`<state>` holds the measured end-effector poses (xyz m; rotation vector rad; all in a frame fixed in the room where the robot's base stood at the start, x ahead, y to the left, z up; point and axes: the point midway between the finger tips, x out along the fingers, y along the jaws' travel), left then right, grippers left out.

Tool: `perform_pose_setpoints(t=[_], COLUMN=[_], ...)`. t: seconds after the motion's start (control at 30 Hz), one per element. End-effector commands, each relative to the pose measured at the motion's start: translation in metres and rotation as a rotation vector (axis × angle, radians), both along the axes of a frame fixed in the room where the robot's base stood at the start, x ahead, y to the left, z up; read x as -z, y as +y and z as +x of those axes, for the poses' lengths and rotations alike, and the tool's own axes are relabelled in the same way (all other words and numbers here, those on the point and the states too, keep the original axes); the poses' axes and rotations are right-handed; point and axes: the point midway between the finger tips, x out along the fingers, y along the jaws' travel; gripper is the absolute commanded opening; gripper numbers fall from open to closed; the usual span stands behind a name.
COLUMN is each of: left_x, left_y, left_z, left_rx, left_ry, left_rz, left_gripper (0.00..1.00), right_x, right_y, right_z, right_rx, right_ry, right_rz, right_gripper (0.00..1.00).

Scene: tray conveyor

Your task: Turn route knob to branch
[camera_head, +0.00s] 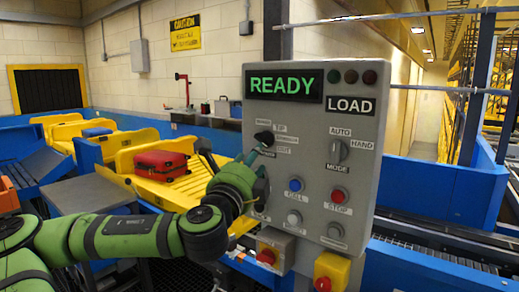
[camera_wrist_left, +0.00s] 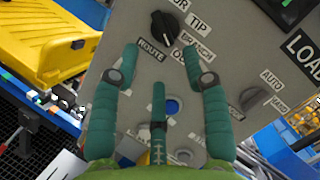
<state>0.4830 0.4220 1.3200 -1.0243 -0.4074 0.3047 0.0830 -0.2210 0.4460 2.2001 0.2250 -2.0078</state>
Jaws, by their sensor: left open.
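The grey control panel (camera_head: 360,110) carries a black route knob (camera_head: 264,137), with small position labels around it. In the left wrist view the route knob (camera_wrist_left: 164,27) shows above a "ROUTE" label (camera_wrist_left: 151,48) and beside a "TIP" label (camera_wrist_left: 198,20). My left gripper (camera_head: 240,158) is in front of the panel, just below the knob. In the left wrist view its green fingers (camera_wrist_left: 160,54) are spread and empty, with the knob beyond their tips. My right gripper is not in view.
A green "READY" display (camera_head: 283,83) and "LOAD" label top the panel. A mode knob (camera_head: 338,150), blue button (camera_head: 295,184) and red stop button (camera_head: 337,195) sit near the route knob. A red suitcase (camera_head: 161,163) lies in a yellow tray left of the panel.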

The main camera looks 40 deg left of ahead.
Motion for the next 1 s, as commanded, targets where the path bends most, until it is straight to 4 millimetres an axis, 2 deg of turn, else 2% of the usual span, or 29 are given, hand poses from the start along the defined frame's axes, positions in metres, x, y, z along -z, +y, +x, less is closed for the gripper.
perform_pose_setpoints(t=[0.17,0.4,0.6,0.93,1.0], left_x=[-0.01,-0.018,-0.02,-0.017,-0.017], left_y=[0.007,0.022,0.03,0.032,0.032], left_z=[0.009,0.039,0.057,0.061,0.061], left_rx=[-0.004,-0.005,-0.004,-0.004,-0.004], left_ry=[-0.006,-0.005,-0.005,-0.004,-0.004], left_rz=[0.008,0.005,0.008,0.011,0.011], left_gripper=[0.46,0.46,0.46,0.46,0.18], right_x=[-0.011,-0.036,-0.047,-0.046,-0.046], right_y=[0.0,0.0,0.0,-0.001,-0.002], right_z=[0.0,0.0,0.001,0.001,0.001], right_rx=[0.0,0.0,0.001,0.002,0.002], right_ry=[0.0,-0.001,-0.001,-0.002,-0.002], right_rz=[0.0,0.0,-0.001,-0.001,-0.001], right_gripper=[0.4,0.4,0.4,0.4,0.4])
